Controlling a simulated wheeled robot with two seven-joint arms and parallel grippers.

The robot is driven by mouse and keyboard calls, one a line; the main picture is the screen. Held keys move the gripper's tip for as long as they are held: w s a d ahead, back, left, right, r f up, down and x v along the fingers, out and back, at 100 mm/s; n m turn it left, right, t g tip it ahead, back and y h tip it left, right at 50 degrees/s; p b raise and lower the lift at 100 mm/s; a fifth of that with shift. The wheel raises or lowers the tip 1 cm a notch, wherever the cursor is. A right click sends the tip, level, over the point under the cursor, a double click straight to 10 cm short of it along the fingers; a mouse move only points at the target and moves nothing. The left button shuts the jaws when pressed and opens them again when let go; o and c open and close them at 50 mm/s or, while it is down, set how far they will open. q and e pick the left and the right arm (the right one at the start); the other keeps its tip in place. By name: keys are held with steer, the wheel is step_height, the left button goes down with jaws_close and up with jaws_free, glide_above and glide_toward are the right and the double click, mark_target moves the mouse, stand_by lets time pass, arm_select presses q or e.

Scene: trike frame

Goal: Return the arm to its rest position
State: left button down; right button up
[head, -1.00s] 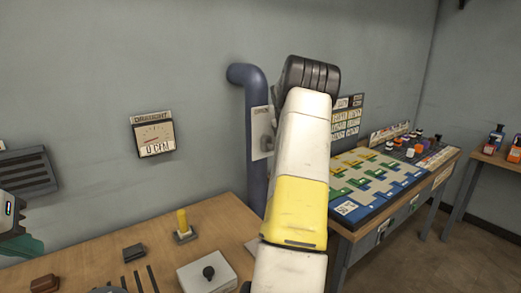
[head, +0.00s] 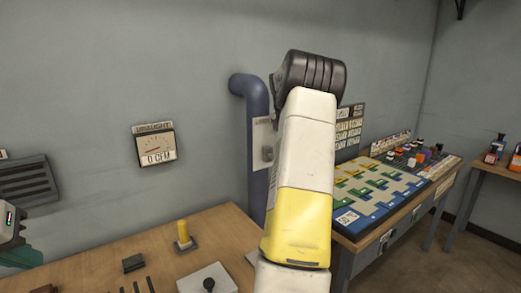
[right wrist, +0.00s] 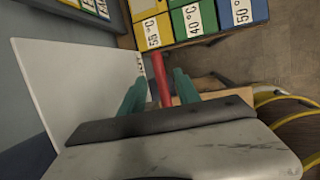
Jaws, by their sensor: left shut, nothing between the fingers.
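My left gripper (head: 22,257) shows at the left edge of the head view, with teal fingers. It is shut and empty, above the left end of the wooden bench. My right arm (head: 303,170), white and yellow with a black joint, rises through the middle of the head view and hides its own gripper. In the right wrist view the two teal fingers of my right gripper (right wrist: 158,88) stand apart. A red rod (right wrist: 162,66) shows between them with a gap on each side. I cannot tell whether it lies between the fingertips or beyond them.
A blue pipe (head: 257,150) with a pale plate (head: 261,143) stands close behind the right arm. The bench (head: 110,262) carries a yellow-handled lever (head: 183,232) and a white box (head: 207,279). A wall gauge (head: 154,143) reads 0 CFM. A game-board table (head: 375,190) stands right.

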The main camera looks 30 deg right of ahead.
stand_by(0.4)
steer(key=s+a+r+m+t+y, duration=0.1)
steer(key=s+a+r+m, duration=0.2)
steer(key=a, duration=0.5)
steer(key=s+a+r+m+t, duration=0.1)
steer(key=s+a+r+m, duration=0.15)
steer(key=a, duration=0.65)
steer(key=s+a+r+m+y, duration=0.1)
steer(key=s+a+r+m, duration=0.25)
steer(key=a, duration=0.45)
steer(key=s+a+f+m+t+y, duration=0.1)
steer(key=s+a+m, duration=0.3)
steer(key=s+a, duration=0.4)
steer(key=s+a+f+m+y, duration=0.2)
steer(key=s+a+f+m, duration=0.2)
steer(key=s+a, duration=0.4)
steer(key=s+m, duration=0.1)
steer(key=s, duration=0.3)
steer(key=shift+a+f+t, duration=0.3)
steer(key=shift+f+t, duration=0.05)
steer(key=shift+t, duration=0.05)
